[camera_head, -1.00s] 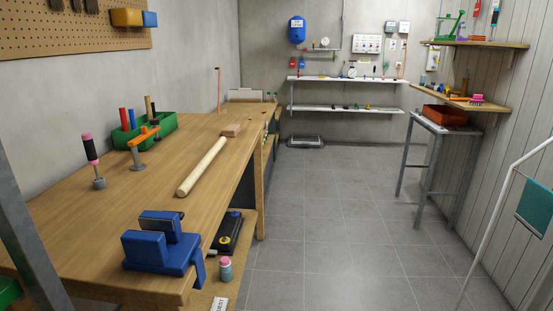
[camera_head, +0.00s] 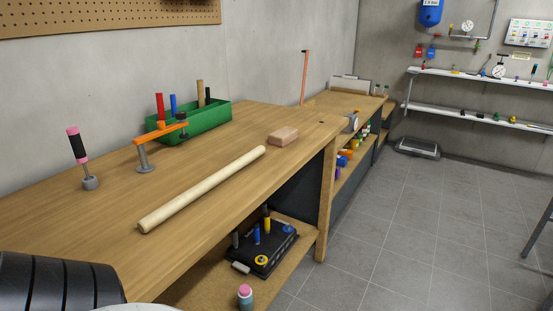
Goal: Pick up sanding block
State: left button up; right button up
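The sanding block (camera_head: 284,137) is a small light brown block. It lies flat on the wooden workbench (camera_head: 110,214), near the bench's right edge and just beyond the far end of a pale wooden rod. Nothing covers it. Neither of my grippers shows in the head view. A dark ribbed part with a pale edge is at the bottom left corner, well apart from the block.
A wooden rod (camera_head: 203,189) lies in front of the block. An orange clamp (camera_head: 160,133), a green bin (camera_head: 205,121) with tools and a pink-black handled tool (camera_head: 78,158) stand to the left. A black case (camera_head: 263,248) sits on the lower shelf. Grey floor (camera_head: 420,230) at right is clear.

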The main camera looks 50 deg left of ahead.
aim_at(282, 137)
jog(key=i, duration=1.95)
jog(key=u, duration=3.9)
jog(key=i, duration=0.1)
jog(key=z, duration=0.15)
